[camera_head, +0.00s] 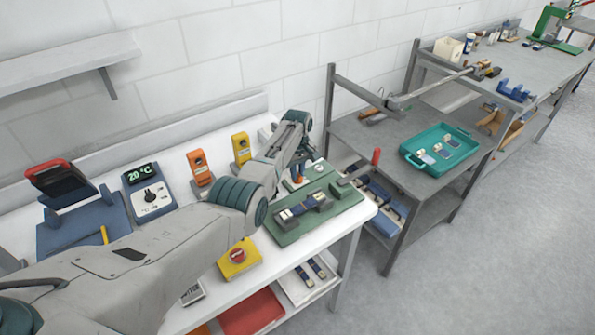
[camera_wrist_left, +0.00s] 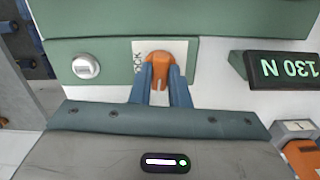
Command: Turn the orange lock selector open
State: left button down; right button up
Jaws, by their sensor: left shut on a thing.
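The orange lock selector (camera_wrist_left: 159,60) sits on the front of a green unit, beside a white label of which the letters "OCK" show, in the left wrist view. My left gripper (camera_wrist_left: 160,82) is shut on the orange selector, with one blue finger on each side of it. In the head view my left gripper (camera_head: 298,174) reaches down at the right end of the white table, by the green fixture. My right gripper is not in view.
A round silver button (camera_wrist_left: 86,66) lies left of the selector, and a "130 N" display (camera_wrist_left: 287,67) lies right. The green fixture (camera_head: 290,235) has a red-tipped lever (camera_head: 376,157). An emergency-stop box (camera_head: 239,262) stands near the table front. A teal tray (camera_head: 425,165) sits on the grey bench.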

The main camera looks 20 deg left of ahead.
aim_at(298, 174)
pick_arm(q)
jog(key=shift+w+r+n, duration=0.1)
jog(key=shift+n, duration=0.5)
jog(key=c, duration=1.4)
grip_release()
jog(key=shift+r, duration=0.45)
notch_tip(298, 174, up, 10)
jog(key=shift+f+b, duration=0.1)
jog(key=shift+b, duration=1.15)
